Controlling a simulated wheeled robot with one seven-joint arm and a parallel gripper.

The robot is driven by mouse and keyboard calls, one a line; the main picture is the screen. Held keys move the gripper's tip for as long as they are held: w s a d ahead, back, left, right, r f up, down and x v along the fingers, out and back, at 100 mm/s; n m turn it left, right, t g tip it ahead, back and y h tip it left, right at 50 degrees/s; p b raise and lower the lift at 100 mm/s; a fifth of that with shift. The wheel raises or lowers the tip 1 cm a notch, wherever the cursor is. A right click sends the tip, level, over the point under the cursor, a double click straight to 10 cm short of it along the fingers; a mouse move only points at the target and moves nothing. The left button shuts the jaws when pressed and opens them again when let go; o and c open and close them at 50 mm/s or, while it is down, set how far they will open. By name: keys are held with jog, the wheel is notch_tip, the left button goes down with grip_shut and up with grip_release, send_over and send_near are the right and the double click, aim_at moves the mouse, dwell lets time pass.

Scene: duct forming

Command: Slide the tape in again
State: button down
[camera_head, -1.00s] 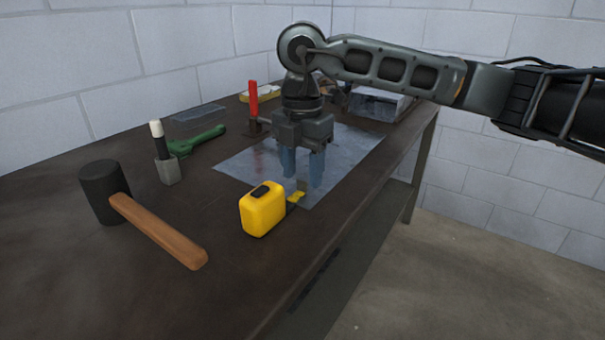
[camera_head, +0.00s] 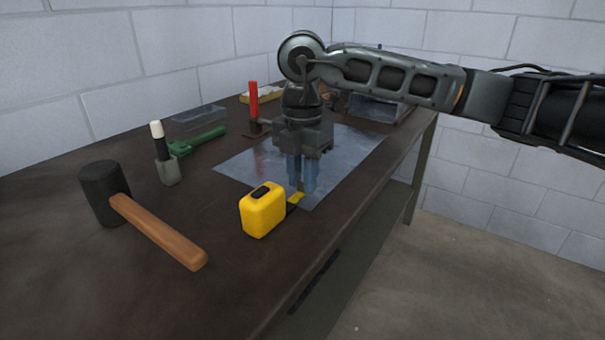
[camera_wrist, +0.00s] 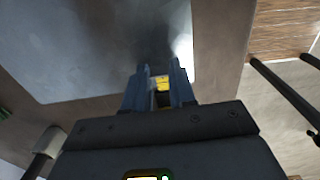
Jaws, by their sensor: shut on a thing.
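A yellow tape measure (camera_head: 263,209) with a black patch on top stands upright on the bench near its front edge. A short length of yellow tape (camera_head: 295,198) sticks out of its right side toward the metal sheet. My gripper (camera_head: 301,188) points down with its blue fingers low over the sheet's near corner, just behind the tape measure, and is shut on the tape's end. In the wrist view the yellow tape (camera_wrist: 161,82) shows between the two fingers. How the tip sits in the fingers is partly hidden.
A flat metal sheet (camera_head: 238,164) lies under my gripper. A black mallet (camera_head: 155,228) lies left of the tape measure. A green tool (camera_head: 200,140), a white-topped tool (camera_head: 165,160) and a red-handled tool (camera_head: 253,100) are behind. The bench's right edge is close.

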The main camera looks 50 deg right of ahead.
jog(key=shift+a, duration=0.1)
jog(key=shift+a+b, duration=0.3)
jog(key=shift+a, duration=1.75)
jog(key=c, duration=0.9)
grip_release()
jog(key=shift+r+p, duration=0.3)
jog(key=shift+r, duration=3.6)
